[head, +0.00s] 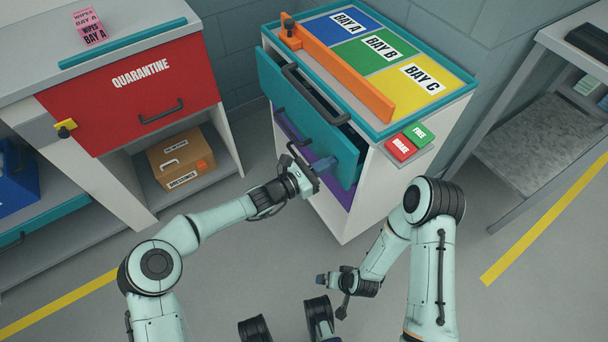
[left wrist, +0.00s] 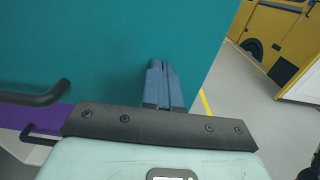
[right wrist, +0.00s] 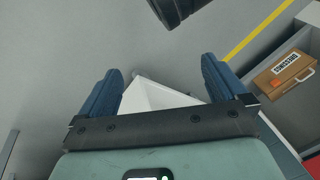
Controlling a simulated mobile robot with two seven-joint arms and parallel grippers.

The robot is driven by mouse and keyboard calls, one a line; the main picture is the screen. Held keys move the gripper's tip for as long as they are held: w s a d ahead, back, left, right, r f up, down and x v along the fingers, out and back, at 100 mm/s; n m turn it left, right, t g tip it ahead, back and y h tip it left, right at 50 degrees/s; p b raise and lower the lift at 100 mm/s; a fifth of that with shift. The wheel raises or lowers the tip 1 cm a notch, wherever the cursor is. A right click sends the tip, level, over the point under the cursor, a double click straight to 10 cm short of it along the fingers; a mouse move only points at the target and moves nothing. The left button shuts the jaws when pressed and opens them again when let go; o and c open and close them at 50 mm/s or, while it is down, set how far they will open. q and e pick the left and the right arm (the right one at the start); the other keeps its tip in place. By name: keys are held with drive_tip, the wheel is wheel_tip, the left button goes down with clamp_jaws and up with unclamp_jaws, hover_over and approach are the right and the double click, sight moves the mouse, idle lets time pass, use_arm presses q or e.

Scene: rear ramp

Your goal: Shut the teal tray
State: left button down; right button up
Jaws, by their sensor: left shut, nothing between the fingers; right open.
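The teal tray (head: 300,115) is the top drawer of a white cabinet with a teal-rimmed top. It stands partly pulled out, with a dark gap behind its front and a dark bar handle (head: 312,95). My left gripper (head: 325,165) is shut and empty, with its fingertips at the lower right part of the tray front. The left wrist view shows the shut blue fingers (left wrist: 163,70) against or very near the teal front (left wrist: 110,45); contact is not certain. My right gripper (head: 322,279) is low, away from the tray; its open, empty fingers show in the right wrist view (right wrist: 160,85).
A purple drawer (head: 339,194) lies below the teal tray. Brake and free buttons (head: 410,142) sit at the cabinet's right edge. An orange bar (head: 340,70) crosses its top. A quarantine counter (head: 125,90) stands left, a grey bench (head: 560,45) right. Floor between is clear.

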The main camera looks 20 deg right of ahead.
sight(340, 156)
use_arm(q)
drive_tip(key=b+x, duration=0.1)
drive_tip(key=x, duration=0.3)
drive_tip(key=shift+r, duration=0.15)
use_arm(e)
drive_tip(key=shift+s+f+g, duration=0.4)
drive_tip(key=shift+s+f, duration=0.45)
drive_tip(key=shift+f, duration=0.3)
use_arm(q)
drive_tip(key=shift+d+r, duration=0.1)
drive_tip(key=shift+d, duration=0.05)
drive_tip(key=shift+a, duration=0.4)
drive_tip(key=p+v, duration=0.3)
drive_tip(key=v, duration=1)
drive_tip(key=shift+a+f, duration=0.25)
drive_tip(key=shift+a, duration=0.05)
use_arm(e)
drive_tip(key=s+a+r, duration=0.2)
drive_tip(key=a+r, duration=0.1)
drive_tip(key=r, duration=0.1)
drive_tip(key=shift+s+a+r+y, duration=0.15)
drive_tip(key=shift+a+r+y, duration=0.05)
drive_tip(key=shift+a+y, duration=0.15)
use_arm(q)
drive_tip(key=shift+s, duration=0.15)
